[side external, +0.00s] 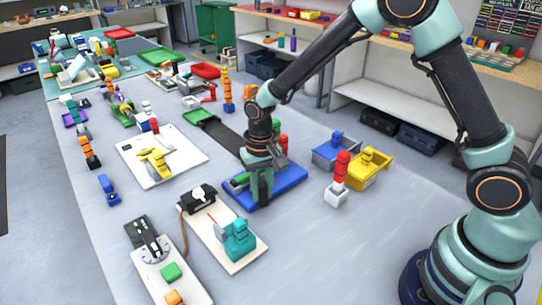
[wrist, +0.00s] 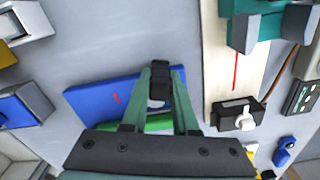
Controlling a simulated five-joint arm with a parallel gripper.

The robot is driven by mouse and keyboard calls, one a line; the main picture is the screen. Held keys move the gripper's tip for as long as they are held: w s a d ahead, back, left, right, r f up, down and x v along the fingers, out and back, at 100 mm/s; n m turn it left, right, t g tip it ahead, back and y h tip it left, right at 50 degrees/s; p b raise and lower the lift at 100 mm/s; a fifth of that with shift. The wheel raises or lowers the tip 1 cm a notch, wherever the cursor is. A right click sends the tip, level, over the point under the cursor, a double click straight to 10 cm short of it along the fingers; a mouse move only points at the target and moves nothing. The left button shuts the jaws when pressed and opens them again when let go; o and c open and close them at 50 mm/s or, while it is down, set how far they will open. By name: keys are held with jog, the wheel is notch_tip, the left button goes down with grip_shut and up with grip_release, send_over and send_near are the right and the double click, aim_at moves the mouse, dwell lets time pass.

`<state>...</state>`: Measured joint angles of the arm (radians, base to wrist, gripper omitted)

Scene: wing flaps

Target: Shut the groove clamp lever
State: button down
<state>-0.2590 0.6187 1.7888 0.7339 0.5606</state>
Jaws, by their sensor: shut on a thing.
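A blue base plate (side external: 290,187) lies on the grey table, partly under my gripper. It also shows in the wrist view (wrist: 88,98), with a short red mark on it. My gripper (side external: 262,200) points down over the plate's near-left part. In the wrist view my gripper (wrist: 158,82) has its fingers close together on a small dark part (wrist: 158,92). I cannot tell whether this part is the clamp lever. A green piece (wrist: 150,123) lies behind the fingers, partly hidden by my gripper's body. The groove clamp itself is mostly hidden by my gripper.
A cream board with a teal clamp (side external: 238,240) and a black box (side external: 198,197) stands close on the near left. A blue bin (side external: 335,152), a yellow bin (side external: 370,172) and a white block with a red top (side external: 338,180) stand to the right. The front right table is clear.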

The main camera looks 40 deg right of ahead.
jog(key=shift+s+d+n, duration=0.1)
jog(key=shift+d+n, duration=0.4)
jog(key=shift+n, duration=0.55)
jog(key=shift+d+n, duration=0.45)
jog(key=shift+n, duration=0.6)
jog(key=c, duration=0.7)
grip_release()
jog(key=shift+r, duration=0.15)
notch_tip(320, 180, up, 12)
jog(key=shift+f, duration=0.1)
